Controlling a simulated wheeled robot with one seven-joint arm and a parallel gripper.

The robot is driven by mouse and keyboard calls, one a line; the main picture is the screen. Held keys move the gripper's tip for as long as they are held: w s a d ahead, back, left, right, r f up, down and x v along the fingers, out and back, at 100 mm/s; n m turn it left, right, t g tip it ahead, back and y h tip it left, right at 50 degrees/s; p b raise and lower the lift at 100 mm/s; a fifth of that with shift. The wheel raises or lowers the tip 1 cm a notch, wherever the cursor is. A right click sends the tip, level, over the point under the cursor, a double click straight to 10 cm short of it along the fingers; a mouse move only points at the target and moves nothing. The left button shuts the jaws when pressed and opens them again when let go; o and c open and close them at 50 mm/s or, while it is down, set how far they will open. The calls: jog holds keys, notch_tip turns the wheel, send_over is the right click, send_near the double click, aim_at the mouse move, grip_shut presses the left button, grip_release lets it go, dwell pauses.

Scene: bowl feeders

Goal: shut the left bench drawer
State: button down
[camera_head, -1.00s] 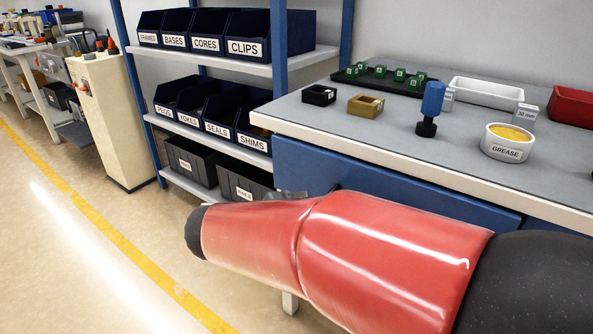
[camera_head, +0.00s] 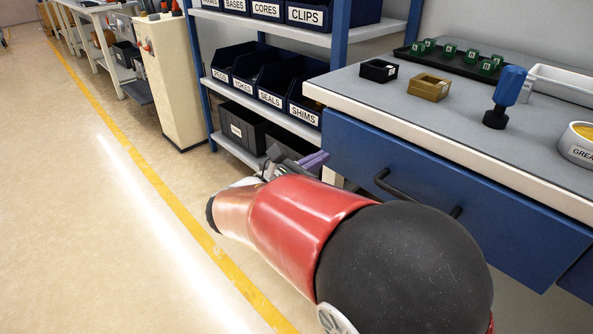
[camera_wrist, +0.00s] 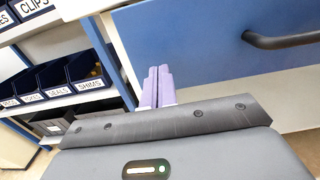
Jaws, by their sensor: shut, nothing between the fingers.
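The left bench drawer (camera_head: 470,208) has a blue front under the grey bench top, with a dark bar handle (camera_head: 415,196). In the wrist view the drawer front (camera_wrist: 200,38) fills the upper middle, and its handle (camera_wrist: 285,40) is at the right. How far the drawer stands out is hard to tell. My gripper (camera_head: 318,160) is shut and empty, with its purple fingers low by the drawer's left end. In the wrist view the fingertips (camera_wrist: 158,70) overlap the lower left of the drawer front, well left of the handle; contact cannot be told.
A shelf rack with labelled dark bins (camera_head: 270,85) stands left of the bench. On the bench top (camera_head: 440,108) are a blue-handled tool (camera_head: 507,95), a tan block (camera_head: 429,87) and a grease tub (camera_head: 580,145). Open floor (camera_head: 70,190) lies to the left.

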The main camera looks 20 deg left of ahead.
aim_at(337, 147)
jog(key=shift+x, duration=1.5)
jog(key=x, duration=0.4)
jog(key=shift+w+d+p, duration=0.1)
jog(key=shift+w+p, duration=0.15)
jog(key=shift+p, duration=0.15)
jog(key=shift+r, duration=0.15)
